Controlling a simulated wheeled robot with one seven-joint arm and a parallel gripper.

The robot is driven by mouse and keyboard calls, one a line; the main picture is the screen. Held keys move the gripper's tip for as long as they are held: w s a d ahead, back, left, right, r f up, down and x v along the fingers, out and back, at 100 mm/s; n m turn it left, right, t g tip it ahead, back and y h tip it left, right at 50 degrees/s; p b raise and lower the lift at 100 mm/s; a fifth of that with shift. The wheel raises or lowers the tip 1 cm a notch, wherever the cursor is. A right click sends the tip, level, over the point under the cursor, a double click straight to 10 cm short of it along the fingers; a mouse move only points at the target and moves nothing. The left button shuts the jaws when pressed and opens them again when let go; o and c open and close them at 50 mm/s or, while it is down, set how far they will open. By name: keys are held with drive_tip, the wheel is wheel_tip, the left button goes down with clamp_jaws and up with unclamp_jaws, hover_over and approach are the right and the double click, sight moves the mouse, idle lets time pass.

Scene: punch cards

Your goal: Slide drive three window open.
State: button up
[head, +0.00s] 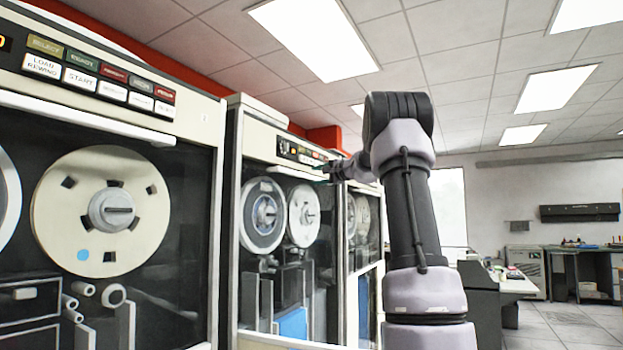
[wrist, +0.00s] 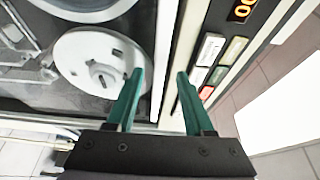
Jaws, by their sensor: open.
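My gripper (head: 326,172) is at the upper front of the middle tape drive (head: 232,215) in the head view, near its button panel. In the wrist view my gripper (wrist: 160,74) is open, its two green fingers on either side of the pale bar (wrist: 166,45) along the window's edge. I cannot tell whether they touch it. The drive's window (wrist: 75,95) is dark glass over a white reel (wrist: 98,68) and looks closed. No drive number is readable, so I cannot tell which drive is drive three.
A nearer tape drive (head: 213,125) fills the left of the head view. Another drive (head: 364,240) stands beyond the middle one, partly behind my arm. A desk (head: 515,287) stands at right. The floor (head: 570,325) there is clear.

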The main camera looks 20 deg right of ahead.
sight(310, 177)
drive_tip(key=shift+x, duration=1.7)
clamp_jaws()
